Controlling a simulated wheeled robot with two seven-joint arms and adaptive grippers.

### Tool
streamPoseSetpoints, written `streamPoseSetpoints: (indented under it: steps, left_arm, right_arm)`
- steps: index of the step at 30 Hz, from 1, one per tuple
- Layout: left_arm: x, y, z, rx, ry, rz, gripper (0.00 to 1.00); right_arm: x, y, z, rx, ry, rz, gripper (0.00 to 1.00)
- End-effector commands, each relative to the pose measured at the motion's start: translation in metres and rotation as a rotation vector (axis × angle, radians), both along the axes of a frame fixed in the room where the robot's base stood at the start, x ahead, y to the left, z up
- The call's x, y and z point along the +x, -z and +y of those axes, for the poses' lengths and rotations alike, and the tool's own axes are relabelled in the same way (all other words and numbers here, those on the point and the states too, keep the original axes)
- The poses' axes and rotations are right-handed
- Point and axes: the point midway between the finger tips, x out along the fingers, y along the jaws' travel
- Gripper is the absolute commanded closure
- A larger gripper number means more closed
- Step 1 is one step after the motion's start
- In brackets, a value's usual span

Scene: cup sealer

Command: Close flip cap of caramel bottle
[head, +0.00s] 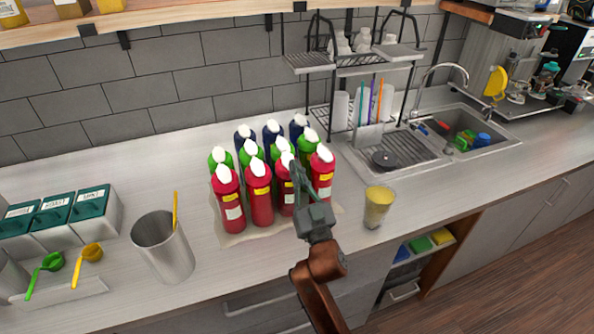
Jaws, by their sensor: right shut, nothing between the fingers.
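Several squeeze bottles with white caps stand upright in rows on a light mat (240,239) on the counter. The front row is red, including a left red bottle (228,203), a second red bottle (260,201) and a right red bottle (323,175). Green bottles and dark blue bottles (271,132) stand behind. The labels are too small to show which is the caramel bottle. My right gripper (297,168) is shut and empty at cap height, in front of the third red bottle (287,200), partly hiding it. Contact with its cap cannot be told. My left gripper is not in view.
A cup with yellowish contents (377,206) stands right of the bottles. A metal container (164,250) with a yellow utensil stands left. A dish rack (345,62) and sink (470,131) are behind right. The counter between bottles and metal container is clear.

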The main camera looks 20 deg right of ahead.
Motion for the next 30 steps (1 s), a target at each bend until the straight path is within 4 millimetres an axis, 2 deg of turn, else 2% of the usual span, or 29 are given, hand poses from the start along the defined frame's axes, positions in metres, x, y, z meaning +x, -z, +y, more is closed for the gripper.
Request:
streamPoseSetpoints:
  steps: [1, 5, 7, 9, 15, 18, 24, 30]
  left_arm:
    - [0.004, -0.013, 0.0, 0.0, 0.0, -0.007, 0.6]
    - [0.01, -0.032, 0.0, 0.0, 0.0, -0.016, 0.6]
    - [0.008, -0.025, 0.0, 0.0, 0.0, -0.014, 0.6]
    - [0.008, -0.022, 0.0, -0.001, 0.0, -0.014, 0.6]
    - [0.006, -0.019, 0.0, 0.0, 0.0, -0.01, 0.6]
    - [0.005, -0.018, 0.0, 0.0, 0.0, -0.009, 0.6]
    - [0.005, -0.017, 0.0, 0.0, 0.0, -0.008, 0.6]
    - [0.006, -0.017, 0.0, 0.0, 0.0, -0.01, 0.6]
  right_arm:
    - [-0.001, -0.015, 0.001, 0.001, 0.0, -0.004, 1.0]
    - [-0.002, -0.036, 0.002, 0.0, -0.002, -0.005, 1.0]
    - [-0.018, -0.018, 0.001, 0.001, -0.002, 0.001, 1.0]
    - [-0.033, -0.009, 0.0, 0.003, -0.001, 0.003, 1.0]
    - [-0.069, 0.006, -0.001, 0.0, -0.001, 0.001, 1.0]
    - [-0.081, 0.01, -0.001, 0.0, -0.002, 0.0, 1.0]
    - [-0.092, 0.013, -0.001, -0.001, -0.003, -0.003, 1.0]
    - [-0.093, 0.013, -0.001, -0.001, -0.003, -0.003, 1.0]
